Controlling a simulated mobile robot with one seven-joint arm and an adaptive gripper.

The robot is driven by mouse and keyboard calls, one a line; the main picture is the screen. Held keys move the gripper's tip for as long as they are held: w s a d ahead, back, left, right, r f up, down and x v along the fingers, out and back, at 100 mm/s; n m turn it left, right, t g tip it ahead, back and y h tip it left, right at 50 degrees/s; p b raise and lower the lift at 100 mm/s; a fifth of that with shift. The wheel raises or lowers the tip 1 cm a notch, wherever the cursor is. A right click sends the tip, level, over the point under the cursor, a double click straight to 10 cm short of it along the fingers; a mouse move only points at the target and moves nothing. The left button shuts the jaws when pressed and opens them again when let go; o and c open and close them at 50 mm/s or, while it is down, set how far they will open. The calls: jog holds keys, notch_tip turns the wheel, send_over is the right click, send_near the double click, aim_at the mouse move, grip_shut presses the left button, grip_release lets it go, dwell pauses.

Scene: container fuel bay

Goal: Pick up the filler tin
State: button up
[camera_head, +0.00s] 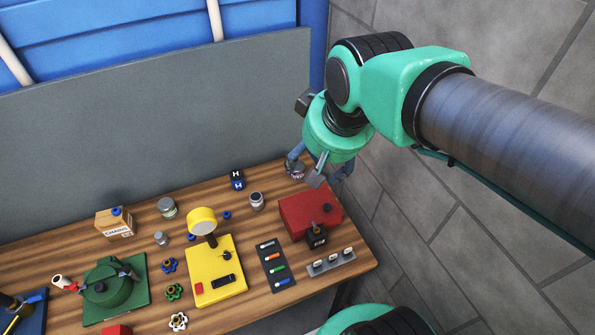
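My gripper (305,174) hangs at the back right of the wooden bench, under the green wrist. Its fingers look spread apart. A small, round, pale tin with a dark marking (295,172) shows beside and partly behind the fingers; it may be the filler tin. I cannot tell whether the fingers touch it. Other small containers stand to the left: a grey canister (257,201) and a wider grey-green lidded jar (168,207). No readable label settles which one is the filler tin.
A red box (311,215) stands just in front of my gripper. A dark blue H cube (237,180) lies left. A yellow fixture (215,271), green fixture (115,290) and CHAINS carton (115,223) fill the bench (365,262). A grey panel (150,140) rises behind; a block wall is right.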

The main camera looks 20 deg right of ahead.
jog(key=w+d+f+g, duration=0.2)
jog(key=w+f, duration=0.1)
jog(key=w, duration=1)
jog(key=m+g+p, duration=0.2)
jog(key=m+g, duration=0.1)
send_over(297, 166)
notch_tip(297, 166, down, 27)
jog(key=shift+w+d+f, duration=0.1)
jog(key=shift+f, duration=0.05)
jog(key=shift+f, duration=4.3)
